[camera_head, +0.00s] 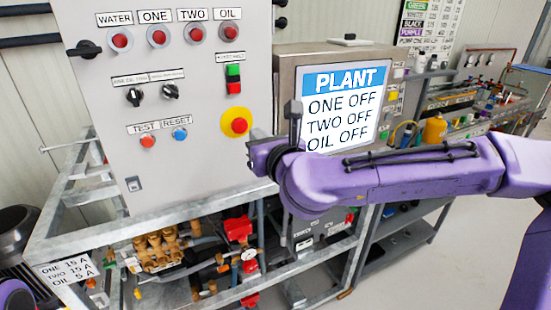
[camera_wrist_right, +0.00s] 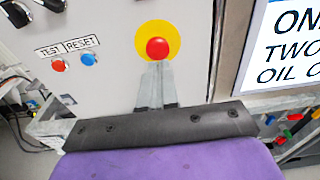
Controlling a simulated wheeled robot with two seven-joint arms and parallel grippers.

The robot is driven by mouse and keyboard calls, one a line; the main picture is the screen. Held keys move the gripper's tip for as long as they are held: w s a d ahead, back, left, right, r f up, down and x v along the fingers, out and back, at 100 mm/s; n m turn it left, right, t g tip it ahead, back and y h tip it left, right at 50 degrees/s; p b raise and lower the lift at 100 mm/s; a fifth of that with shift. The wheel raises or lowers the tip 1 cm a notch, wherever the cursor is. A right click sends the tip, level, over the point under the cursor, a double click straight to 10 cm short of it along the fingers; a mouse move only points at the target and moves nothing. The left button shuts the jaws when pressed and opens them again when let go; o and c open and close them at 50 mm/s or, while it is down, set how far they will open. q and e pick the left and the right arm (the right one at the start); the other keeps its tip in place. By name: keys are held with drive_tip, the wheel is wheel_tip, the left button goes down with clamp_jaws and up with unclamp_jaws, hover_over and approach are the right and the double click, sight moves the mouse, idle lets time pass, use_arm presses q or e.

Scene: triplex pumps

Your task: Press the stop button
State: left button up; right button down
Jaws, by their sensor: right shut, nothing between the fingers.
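A red mushroom button (camera_head: 239,125) on a yellow disc sits at the lower right of the grey control panel. It also shows in the right wrist view (camera_wrist_right: 157,47). Higher up, a green-over-red push-button pair (camera_head: 233,79) sits under a small label I cannot read. My right gripper (camera_head: 254,138) is at the panel's right side, just right of the mushroom button. In the wrist view its fingers (camera_wrist_right: 156,66) are together and empty, with tips overlapping the button's lower edge; I cannot tell whether they touch it. My left gripper is out of view.
The panel (camera_head: 190,190) also carries red lamps, black knobs, a red TEST button (camera_head: 148,141) and a blue RESET button (camera_head: 180,134). A screen (camera_head: 343,105) right of it reads ONE OFF, TWO OFF, OIL OFF. A metal frame with pumps and pipes stands below.

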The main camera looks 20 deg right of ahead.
drive_tip(key=s+b, duration=0.1)
drive_tip(key=s, duration=0.6)
drive_tip(key=shift+d+b, duration=0.15)
drive_tip(key=shift+b, duration=0.2)
drive_tip(key=shift+r, duration=0.1)
